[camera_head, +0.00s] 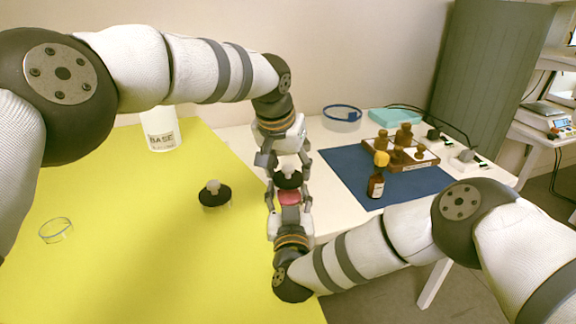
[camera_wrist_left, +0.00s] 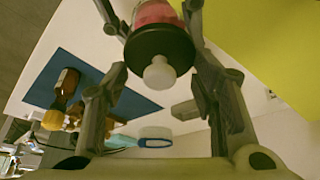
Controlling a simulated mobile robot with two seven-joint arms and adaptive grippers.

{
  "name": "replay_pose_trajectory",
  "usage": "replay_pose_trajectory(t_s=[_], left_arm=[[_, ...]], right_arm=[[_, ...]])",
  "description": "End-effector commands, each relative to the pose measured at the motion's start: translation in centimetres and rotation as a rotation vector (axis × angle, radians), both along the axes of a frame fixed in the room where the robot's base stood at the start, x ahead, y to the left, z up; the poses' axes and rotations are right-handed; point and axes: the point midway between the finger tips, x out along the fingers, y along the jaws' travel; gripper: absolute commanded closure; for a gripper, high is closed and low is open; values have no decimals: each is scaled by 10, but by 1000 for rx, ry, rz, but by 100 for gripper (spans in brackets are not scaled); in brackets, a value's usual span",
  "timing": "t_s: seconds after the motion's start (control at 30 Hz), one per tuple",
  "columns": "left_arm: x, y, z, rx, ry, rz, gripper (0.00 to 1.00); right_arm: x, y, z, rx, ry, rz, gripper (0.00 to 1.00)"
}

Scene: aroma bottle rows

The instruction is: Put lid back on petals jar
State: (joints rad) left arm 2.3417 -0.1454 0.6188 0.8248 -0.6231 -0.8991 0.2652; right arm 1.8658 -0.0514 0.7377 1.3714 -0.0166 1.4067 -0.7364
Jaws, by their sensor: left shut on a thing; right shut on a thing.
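The petals jar (camera_head: 289,197) shows pink contents and is held upright between the fingers of my right gripper (camera_head: 289,205), which comes up from below. The black lid (camera_head: 288,181) with its pale knob is directly above the jar, between the fingers of my left gripper (camera_head: 287,168), which points down. In the left wrist view the lid (camera_wrist_left: 160,42) lies across the end of the jar (camera_wrist_left: 157,13), knob toward the camera. The lid looks level with the jar mouth; I cannot tell whether it is fully seated. The fingers hide part of the jar's sides.
A white BASE container (camera_head: 160,130) is behind. On the blue mat (camera_head: 350,170) are a brown bottle (camera_head: 376,187) and a wooden tray (camera_head: 425,163) of bottles.

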Motion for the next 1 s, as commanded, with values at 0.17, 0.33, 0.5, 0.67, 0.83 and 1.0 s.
replay_pose_trajectory(t_s=[0.17, 0.33, 0.5, 0.67, 0.83, 1.0], left_arm=[[0, 0, -1, 0, 0, 0, 70], [0, 0, -5, 0, 1, 0, 70], [0, 0, -8, -1, 1, 0, 70], [0, 0, -12, 0, 1, -1, 70], [0, 0, -13, 0, 1, -1, 27], [0, 0, -13, 0, 1, -1, 24]], right_arm=[[0, 0, 0, 0, -1, 0, 100], [0, 0, 0, 0, -1, 0, 100], [0, 0, 0, 0, -1, 0, 100], [0, 0, 0, 0, -1, 0, 100], [0, 0, 0, 0, -1, 0, 100], [0, 0, 0, 0, -1, 0, 100]])
